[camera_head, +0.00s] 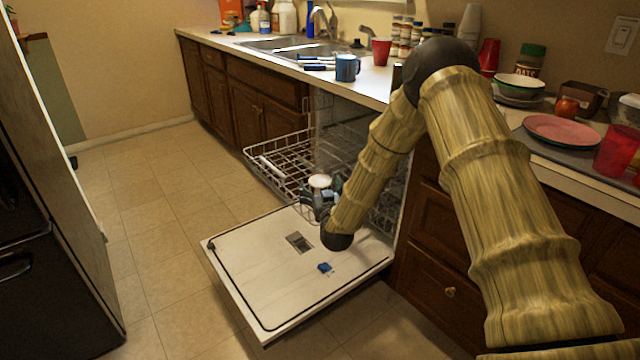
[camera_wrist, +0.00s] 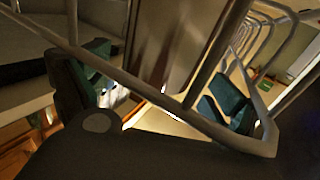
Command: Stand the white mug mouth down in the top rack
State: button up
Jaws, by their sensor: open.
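A small pale, rounded thing (camera_head: 320,181), which looks like the upturned base of the white mug, shows at the right part of the pulled-out top rack (camera_head: 272,168). My gripper (camera_head: 318,203) is right by it, low at the rack's front edge, and partly hides it. In the wrist view my gripper (camera_wrist: 155,95) has its two dark green finger pads well apart, with a rack wire (camera_wrist: 140,84) running across close in front. I cannot make out a mug between the pads there, nor tell whether the gripper touches it.
The dishwasher door (camera_head: 275,285) lies open below the rack. A blue mug (camera_head: 347,68), a red cup (camera_head: 381,51) and the sink (camera_head: 285,44) are on the counter. A pink plate (camera_head: 563,129) is at the right. The floor at left is clear.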

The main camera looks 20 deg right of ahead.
jog(key=s, duration=1)
jog(key=shift+a+f, duration=0.2)
jog(key=shift+a, duration=0.2)
jog(key=s+a+f+n+g+y, duration=0.15)
jog(key=s+f+g, duration=0.35)
jog(key=s+f, duration=0.8)
jog(key=s+a+f+m+g+y, duration=0.15)
jog(key=s+f+g, duration=0.45)
jog(key=s+f, duration=0.7)
jog(key=s+f+g, duration=0.3)
jog(key=s+g, duration=0.1)
jog(key=s, duration=0.8)
jog(key=s+f+g, duration=0.2)
jog(key=s+g, duration=0.1)
jog(key=s, duration=1)
notch_tip(320, 180, up, 18)
jog(key=h+p, duration=0.1)
jog(key=p, duration=1.7)
jog(key=shift+r+n+p, duration=0.25)
jog(key=shift+n+p, duration=0.1)
jog(key=shift+n, duration=0.05)
